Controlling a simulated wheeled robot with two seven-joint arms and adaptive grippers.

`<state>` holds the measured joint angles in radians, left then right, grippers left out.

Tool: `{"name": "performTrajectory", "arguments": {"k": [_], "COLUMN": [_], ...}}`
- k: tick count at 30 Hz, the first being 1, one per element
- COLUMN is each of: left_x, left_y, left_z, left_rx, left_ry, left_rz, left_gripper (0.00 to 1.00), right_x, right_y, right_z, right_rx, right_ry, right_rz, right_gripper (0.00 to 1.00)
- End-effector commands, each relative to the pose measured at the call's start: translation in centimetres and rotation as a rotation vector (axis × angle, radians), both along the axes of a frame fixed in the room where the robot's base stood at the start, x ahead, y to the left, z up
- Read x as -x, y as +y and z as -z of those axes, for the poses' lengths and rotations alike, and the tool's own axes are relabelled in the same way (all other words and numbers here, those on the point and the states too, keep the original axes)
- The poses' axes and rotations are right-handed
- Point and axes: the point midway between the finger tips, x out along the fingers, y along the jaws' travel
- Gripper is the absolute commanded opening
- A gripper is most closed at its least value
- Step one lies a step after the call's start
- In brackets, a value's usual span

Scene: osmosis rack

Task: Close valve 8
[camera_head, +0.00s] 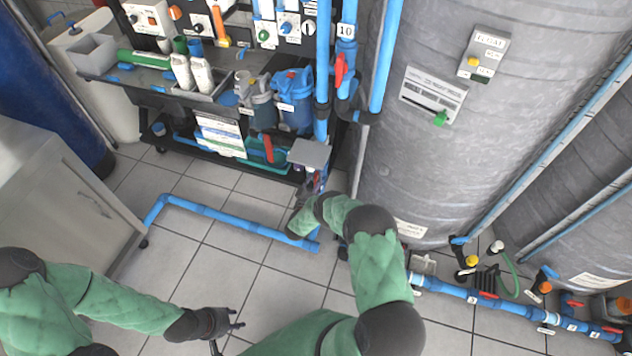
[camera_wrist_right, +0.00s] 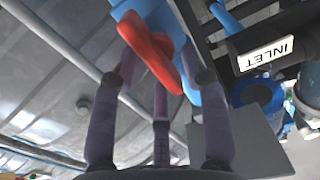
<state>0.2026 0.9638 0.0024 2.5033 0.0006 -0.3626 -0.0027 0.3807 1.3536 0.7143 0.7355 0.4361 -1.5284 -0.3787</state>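In the right wrist view a red valve handle (camera_wrist_right: 152,52) sits on a blue pipe fitting, slanting across the upper middle. The fingers of my right gripper (camera_wrist_right: 162,78) are spread apart, with their tips close to this handle. I cannot tell whether they touch it. In the head view my right gripper (camera_head: 313,182) is by the pipes below the grey plate, partly hidden and small. No number 8 is readable on any valve. My left gripper (camera_head: 232,322) is empty above the floor, its fingers apart.
A red valve (camera_head: 340,70) is below the label 10. The rack (camera_head: 170,95) carries bottles and filter housings. A large grey tank (camera_head: 480,150) stands to its right. Pipes with red valves run along the lower right. A blue floor pipe (camera_head: 220,215) crosses the tiles.

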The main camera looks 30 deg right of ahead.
Motion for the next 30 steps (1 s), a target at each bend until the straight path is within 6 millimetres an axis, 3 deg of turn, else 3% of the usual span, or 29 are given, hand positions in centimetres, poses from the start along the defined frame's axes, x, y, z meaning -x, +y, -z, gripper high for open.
{"name": "performTrajectory", "arguments": {"k": [1,5,17,30], "left_x": [-0.01,0.0,0.0,0.0], "left_y": [0.01,0.0,0.0,0.0], "left_z": [-0.01,0.0,0.0,0.0], "left_rx": [0.0,0.0,0.0,0.0], "left_ry": [0.0,0.0,0.0,0.0], "left_rz": [0.0,0.0,0.0,0.0], "left_gripper": [0.4,0.4,0.4,0.4], "right_x": [0.0,0.01,0.05,0.35], "right_y": [0.0,0.02,0.0,-0.23], "right_z": [-0.01,-0.01,0.03,0.25], "right_rx": [0.0,0.0,-0.023,-0.224], "right_ry": [0.0,0.0,-0.027,-0.262], "right_rz": [0.0,0.0,0.0,0.0], "right_gripper": [0.34,0.0,0.0,0.0]}}
